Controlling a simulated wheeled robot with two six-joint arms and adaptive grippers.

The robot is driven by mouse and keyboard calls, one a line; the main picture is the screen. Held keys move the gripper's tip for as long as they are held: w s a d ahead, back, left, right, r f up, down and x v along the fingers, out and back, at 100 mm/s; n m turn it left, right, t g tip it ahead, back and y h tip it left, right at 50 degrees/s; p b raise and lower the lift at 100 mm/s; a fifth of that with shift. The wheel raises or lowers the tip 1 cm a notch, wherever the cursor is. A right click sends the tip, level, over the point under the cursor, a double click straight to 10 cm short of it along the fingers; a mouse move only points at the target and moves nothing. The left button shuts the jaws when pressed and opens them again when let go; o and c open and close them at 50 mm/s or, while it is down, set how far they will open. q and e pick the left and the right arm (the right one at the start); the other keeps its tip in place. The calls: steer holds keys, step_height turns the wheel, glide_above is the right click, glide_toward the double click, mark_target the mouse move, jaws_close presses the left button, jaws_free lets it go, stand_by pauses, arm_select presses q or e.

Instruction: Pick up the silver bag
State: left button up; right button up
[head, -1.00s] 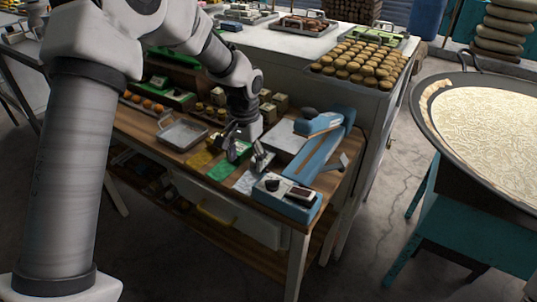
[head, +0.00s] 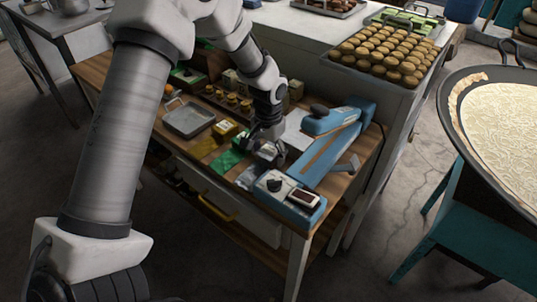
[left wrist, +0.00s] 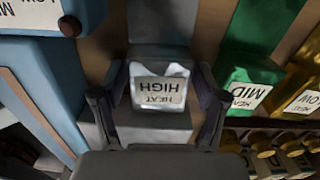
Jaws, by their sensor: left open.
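The silver bag (left wrist: 158,90) lies in the left wrist view with its white HEAT HIGH label facing up, upside down in the picture. My left gripper (left wrist: 157,108) is open, with one finger on each side of the bag's labelled end. I cannot tell whether the fingers touch it. In the head view the left gripper (head: 266,152) is low over the wooden table (head: 212,225), and part of the silver bag (head: 248,178) shows in front of it. The green bag (left wrist: 246,80) and yellow bag (left wrist: 300,88) lie to the right in the wrist view. My right gripper is not in view.
A blue sealing machine (head: 330,145) and its control box (head: 290,188) stand close to the right of the gripper. A metal tray (head: 188,118) is at the left on the table. Small yellow-topped jars (head: 232,100) stand behind the bags.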

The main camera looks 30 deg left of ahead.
arm_select(q)
steer(key=shift+s+r, duration=0.1)
steer(key=shift+s, duration=0.05)
steer(key=shift+c, duration=0.4)
steer(key=shift+s+r, duration=0.1)
steer(key=shift+s, duration=0.05)
steer(key=c, duration=0.9)
